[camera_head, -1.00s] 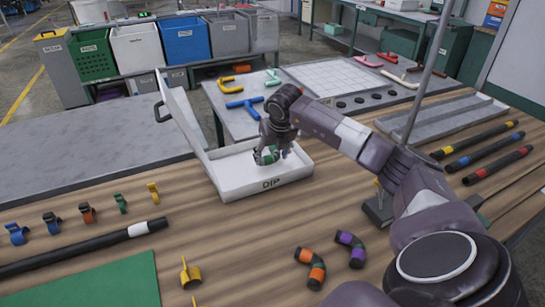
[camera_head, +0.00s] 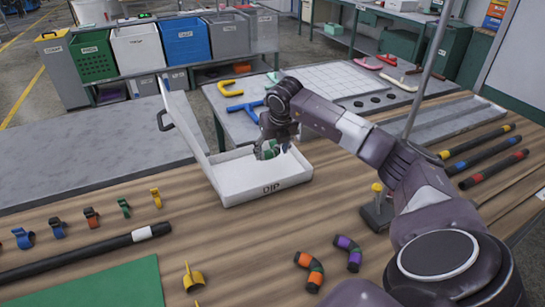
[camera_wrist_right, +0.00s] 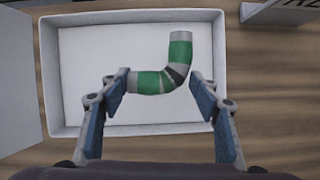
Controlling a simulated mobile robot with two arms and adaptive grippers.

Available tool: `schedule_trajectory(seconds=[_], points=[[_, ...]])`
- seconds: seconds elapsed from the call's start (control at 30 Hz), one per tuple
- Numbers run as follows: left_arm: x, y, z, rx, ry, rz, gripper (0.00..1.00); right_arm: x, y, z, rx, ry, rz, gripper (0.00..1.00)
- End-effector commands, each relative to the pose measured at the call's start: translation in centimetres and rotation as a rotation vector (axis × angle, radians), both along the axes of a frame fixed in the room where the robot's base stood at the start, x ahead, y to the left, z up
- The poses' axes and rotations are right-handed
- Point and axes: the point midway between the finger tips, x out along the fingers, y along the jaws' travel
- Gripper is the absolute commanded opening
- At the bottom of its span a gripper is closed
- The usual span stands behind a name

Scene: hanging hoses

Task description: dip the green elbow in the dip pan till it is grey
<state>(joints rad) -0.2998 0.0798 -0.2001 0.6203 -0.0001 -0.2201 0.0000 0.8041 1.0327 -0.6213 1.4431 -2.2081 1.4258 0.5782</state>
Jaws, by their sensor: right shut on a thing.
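The green elbow (camera_wrist_right: 178,62) is in the right wrist view, bent, with two green bands, grey ends and a dark band near the bend. My right gripper (camera_head: 268,150) is shut on the elbow, its fingers on both sides of it, and holds it over the white dip pan (camera_head: 240,194), whose front wall reads DIP. The pan's white walls also show in the right wrist view (camera_wrist_right: 50,70). In the head view the elbow (camera_head: 267,152) is small and partly covered by the fingers. I cannot tell its exact height above the pan floor. My left gripper is out of view.
The pan's lid (camera_head: 183,118) stands open at its left. An orange-banded elbow (camera_head: 314,270) and a purple-banded elbow (camera_head: 350,252) lie at the front. A yellow-topped stand (camera_head: 378,208) is right of the pan. Several clips and a black hose (camera_head: 80,253) lie at left.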

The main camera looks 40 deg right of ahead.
Motion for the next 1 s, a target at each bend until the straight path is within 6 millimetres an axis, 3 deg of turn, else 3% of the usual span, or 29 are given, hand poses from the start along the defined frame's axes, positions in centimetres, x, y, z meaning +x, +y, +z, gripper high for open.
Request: schedule_trajectory(seconds=[0.6,1.0], points=[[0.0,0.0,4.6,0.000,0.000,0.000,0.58,0.0,0.0,6.6,0.000,-0.002,0.000,0.33],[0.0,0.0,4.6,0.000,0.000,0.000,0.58,0.0,0.0,6.8,0.000,-0.001,0.000,0.33]])
